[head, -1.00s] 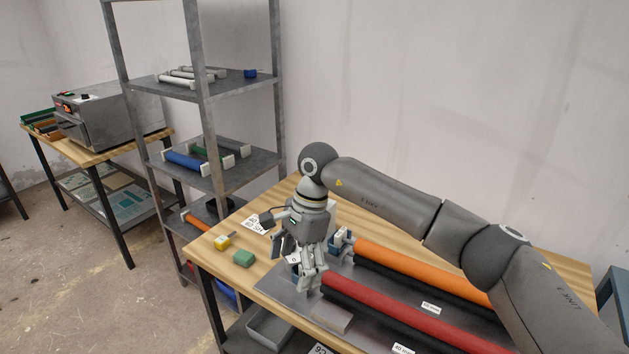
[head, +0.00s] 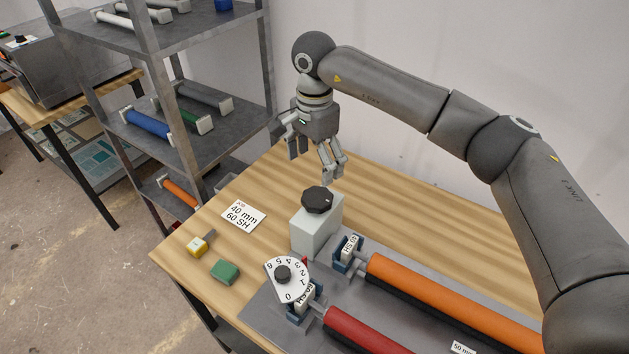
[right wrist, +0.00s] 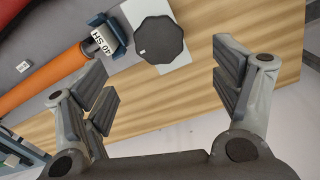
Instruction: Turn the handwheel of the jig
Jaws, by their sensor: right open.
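The jig is a grey base plate (head: 262,312) with an orange roller (head: 450,300) and a red roller (head: 365,335) in blue end holders. A dark, many-sided handwheel (head: 317,199) sits on top of a pale grey block (head: 317,230) at the jig's far end. A white numbered dial (head: 287,279) with a black knob stands by the red roller's end. My right gripper (head: 312,160) is open and empty, above and slightly behind the handwheel. In the right wrist view the handwheel (right wrist: 159,39) lies beyond the spread fingers, apart from them. My left gripper is not in view.
A metal shelf (head: 215,125) with rollers stands behind left. The tabletop right of the handwheel is clear.

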